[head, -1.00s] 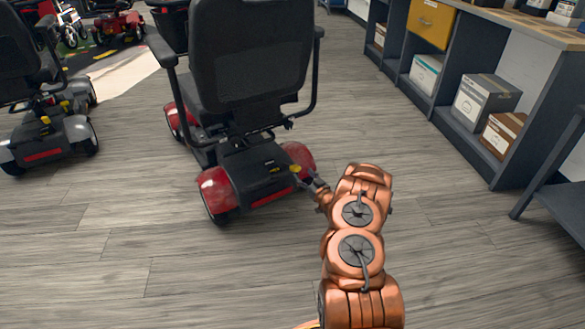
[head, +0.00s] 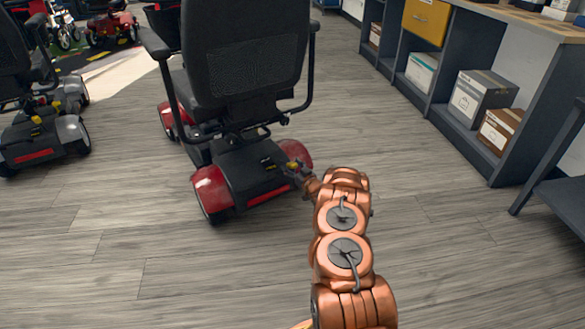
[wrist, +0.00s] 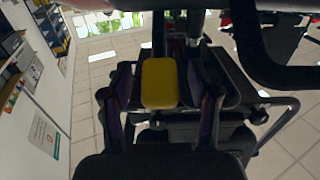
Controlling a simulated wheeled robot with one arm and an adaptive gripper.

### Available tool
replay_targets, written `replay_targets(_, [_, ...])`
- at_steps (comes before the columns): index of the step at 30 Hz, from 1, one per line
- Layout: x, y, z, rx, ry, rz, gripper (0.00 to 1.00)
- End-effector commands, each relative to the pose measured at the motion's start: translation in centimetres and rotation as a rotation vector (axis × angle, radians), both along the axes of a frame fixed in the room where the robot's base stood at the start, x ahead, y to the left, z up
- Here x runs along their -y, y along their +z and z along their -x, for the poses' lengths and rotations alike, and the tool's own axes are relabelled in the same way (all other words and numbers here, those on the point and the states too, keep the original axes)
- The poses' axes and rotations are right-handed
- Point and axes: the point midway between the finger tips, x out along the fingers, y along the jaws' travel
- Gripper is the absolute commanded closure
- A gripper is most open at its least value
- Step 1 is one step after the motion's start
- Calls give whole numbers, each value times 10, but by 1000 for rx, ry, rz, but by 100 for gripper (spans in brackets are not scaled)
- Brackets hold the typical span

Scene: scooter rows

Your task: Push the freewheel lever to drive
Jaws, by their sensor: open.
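The red and black scooter (head: 243,175) stands with its rear toward me. Its freewheel lever has a yellow end (head: 292,166), seen small at the right rear of the body. In the wrist view the yellow lever end (wrist: 160,83) is large and sits between the two dark fingers of my gripper (wrist: 163,95). The fingers are open, one on each side of it, and I cannot tell whether either touches it. In the head view my gripper (head: 298,174) is small and dark at the scooter's right rear, partly hidden by my copper arm.
A second grey scooter (head: 45,130) stands at the left. Shelves (head: 480,125) with boxes (head: 482,96) run along the right, with a dark table (head: 560,195) nearer. The wood floor (head: 110,255) behind the scooters is clear.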

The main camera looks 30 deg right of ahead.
Motion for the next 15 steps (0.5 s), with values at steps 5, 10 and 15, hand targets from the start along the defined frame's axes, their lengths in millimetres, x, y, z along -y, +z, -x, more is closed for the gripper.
replay_targets(5, [0, 0, 0, 0, -1, -1, 40])
replay_targets(10, [1, 0, 0, 0, -1, -1, 50])
replay_targets(15, [1, 0, 0, -1, -1, -1, 68])
